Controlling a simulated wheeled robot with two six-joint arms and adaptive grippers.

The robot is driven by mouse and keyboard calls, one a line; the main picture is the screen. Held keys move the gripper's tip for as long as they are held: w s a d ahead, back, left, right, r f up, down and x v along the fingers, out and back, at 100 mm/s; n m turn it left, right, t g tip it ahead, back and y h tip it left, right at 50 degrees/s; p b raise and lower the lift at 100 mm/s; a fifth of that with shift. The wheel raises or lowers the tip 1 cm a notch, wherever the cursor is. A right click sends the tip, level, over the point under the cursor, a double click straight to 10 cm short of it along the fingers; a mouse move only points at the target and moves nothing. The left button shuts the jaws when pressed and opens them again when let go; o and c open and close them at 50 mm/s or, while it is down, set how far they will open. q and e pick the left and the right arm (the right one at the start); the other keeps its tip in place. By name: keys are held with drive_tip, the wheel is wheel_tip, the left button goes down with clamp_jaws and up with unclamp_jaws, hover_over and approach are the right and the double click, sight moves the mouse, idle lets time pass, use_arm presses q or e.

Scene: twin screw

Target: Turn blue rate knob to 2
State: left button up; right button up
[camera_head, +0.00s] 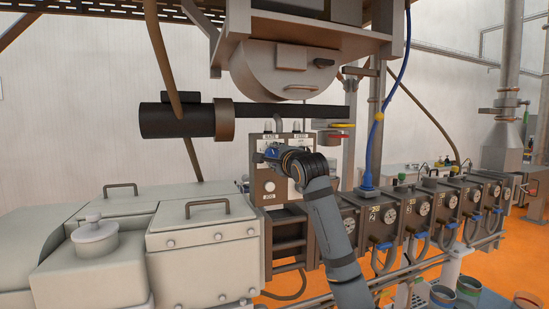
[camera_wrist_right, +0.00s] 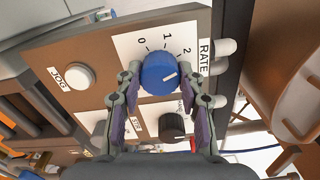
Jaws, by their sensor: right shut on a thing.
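The blue rate knob (camera_wrist_right: 158,70) sits on a white scale plate marked 0, 1, 2 and RATE in the right wrist view. Its white pointer mark faces right, with the 2 above and to the right of it. My right gripper (camera_wrist_right: 161,84) has one finger on each side of the knob and is shut on it. In the head view my right gripper (camera_head: 271,153) is at the upper part of the control panel (camera_head: 270,187), and the arm largely hides the knob. My left gripper is not in view.
A black knob (camera_wrist_right: 172,126) sits close below the blue one, between my fingers in the wrist view. A white JOG button (camera_wrist_right: 78,76) is to the left. A grey hopper body (camera_head: 285,70) and a dark horizontal tube (camera_head: 180,121) are above the panel.

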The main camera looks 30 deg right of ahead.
drive_tip(key=shift+f, duration=0.1)
drive_tip(key=o, duration=1.2)
drive_tip(key=shift+s, duration=0.15)
drive_tip(key=v, duration=1.1)
drive_tip(key=shift+s+a, duration=0.2)
drive_tip(key=shift+s, duration=0.15)
